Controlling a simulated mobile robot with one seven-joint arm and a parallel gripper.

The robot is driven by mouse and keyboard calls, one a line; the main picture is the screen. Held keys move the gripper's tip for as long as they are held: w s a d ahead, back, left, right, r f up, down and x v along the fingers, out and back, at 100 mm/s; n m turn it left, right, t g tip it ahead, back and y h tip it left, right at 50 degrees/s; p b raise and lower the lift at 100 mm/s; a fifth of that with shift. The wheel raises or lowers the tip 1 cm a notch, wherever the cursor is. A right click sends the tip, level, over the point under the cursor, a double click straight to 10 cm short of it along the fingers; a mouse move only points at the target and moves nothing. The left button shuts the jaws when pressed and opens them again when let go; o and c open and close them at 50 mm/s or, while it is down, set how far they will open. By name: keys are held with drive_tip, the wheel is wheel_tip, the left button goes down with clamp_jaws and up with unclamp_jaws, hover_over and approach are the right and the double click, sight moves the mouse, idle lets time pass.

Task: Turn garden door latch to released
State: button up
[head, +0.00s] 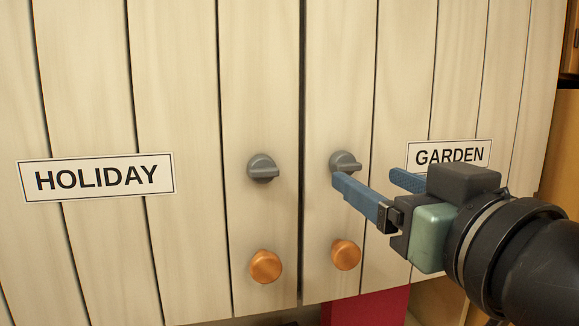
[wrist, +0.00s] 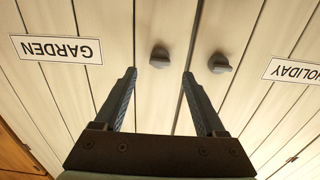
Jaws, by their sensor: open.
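The grey garden door latch (head: 345,159) is a round turn knob on the door marked by the GARDEN sign (head: 449,155). Its bar looks roughly horizontal; its lower part is partly hidden by a blue finger. My gripper (head: 364,177) is open and empty, in front of the garden door, with one fingertip near the latch in the head view. In the wrist view, which is upside down, the latch (wrist: 159,57) lies just beyond and between the two fingertips (wrist: 160,73). I see no clear contact.
A matching grey latch (head: 263,168) is on the HOLIDAY door, left of the door gap. Copper knobs (head: 266,267) and (head: 346,254) sit below the latches. A red object (head: 365,307) shows under the doors. The plank door surface is otherwise clear.

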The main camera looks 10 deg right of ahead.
sight(350, 167)
drive_tip(key=w, duration=0.5)
drive_tip(key=shift+w+a, duration=0.1)
drive_tip(key=shift+w, duration=0.25)
clamp_jaws()
